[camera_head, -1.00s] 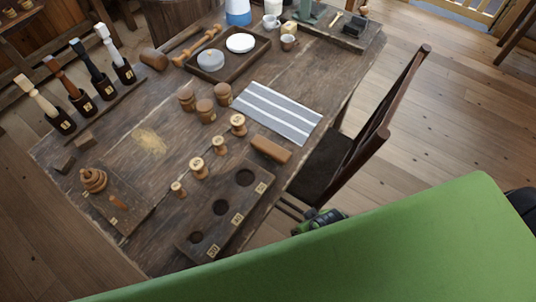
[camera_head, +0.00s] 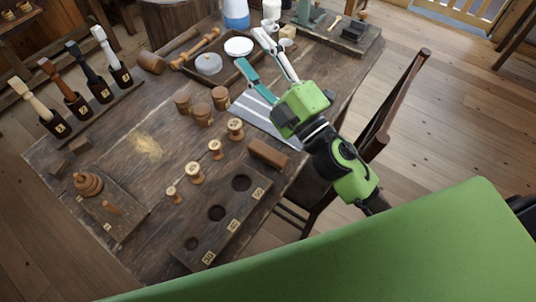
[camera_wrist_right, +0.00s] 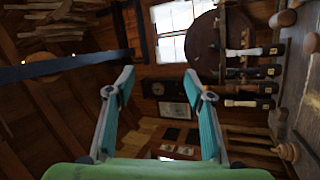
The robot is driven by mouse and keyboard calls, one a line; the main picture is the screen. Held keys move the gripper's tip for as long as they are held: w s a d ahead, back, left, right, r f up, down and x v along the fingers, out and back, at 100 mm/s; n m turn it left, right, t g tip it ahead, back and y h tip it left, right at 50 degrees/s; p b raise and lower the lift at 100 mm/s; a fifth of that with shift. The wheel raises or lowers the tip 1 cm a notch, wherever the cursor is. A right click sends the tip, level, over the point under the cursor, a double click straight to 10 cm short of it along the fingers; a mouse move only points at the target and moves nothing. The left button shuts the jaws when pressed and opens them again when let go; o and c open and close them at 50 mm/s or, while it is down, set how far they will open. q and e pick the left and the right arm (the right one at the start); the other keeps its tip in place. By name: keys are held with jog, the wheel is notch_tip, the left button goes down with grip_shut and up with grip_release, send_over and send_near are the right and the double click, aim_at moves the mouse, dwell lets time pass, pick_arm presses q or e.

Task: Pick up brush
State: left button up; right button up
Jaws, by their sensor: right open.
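Several brush-like tools stand upright in dark numbered holders at the table's left edge: one with a pale wood top (camera_head: 37,99), one brown (camera_head: 58,79), one dark (camera_head: 82,62) and one white (camera_head: 103,45). I cannot tell which one is meant by the brush. My right gripper (camera_head: 253,50) is open and empty, above the table near the tray, well right of these tools. Its two teal fingers (camera_wrist_right: 158,78) are spread in the wrist view. My left gripper is not in view.
A dark tray (camera_head: 213,84) holds a white disc and a grey round item. Wooden spools (camera_head: 235,129) and lidded pots (camera_head: 203,114) stand mid-table. A block with round holes (camera_head: 229,222) lies in front. A chair (camera_head: 385,105) stands at the right.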

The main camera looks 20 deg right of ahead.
jog(key=s+a+r+n+g+y, duration=0.1)
jog(key=s+a+n+g+y, duration=0.4)
jog(key=a+n+g+y, duration=0.65)
jog(key=n+g+h, duration=0.5)
jog(key=n+h, duration=0.8)
jog(key=h, duration=0.4)
send_near(269, 151)
jog(key=shift+g, duration=0.25)
jog(key=x, duration=0.4)
jog(key=shift+w+f+p, duration=0.2)
jog(key=shift+f+p, duration=0.05)
jog(key=shift+p, duration=0.1)
jog(key=x, duration=0.1)
jog(key=p+x, duration=0.1)
jog(key=x, duration=0.2)
jog(key=shift+w+a+f, duration=0.1)
jog(key=shift+a+f, duration=0.1)
jog(key=shift+a, duration=0.1)
jog(key=shift+w+a+f+p, duration=0.1)
jog(key=shift+w+f+p, duration=0.15)
jog(key=shift+f, duration=0.3)
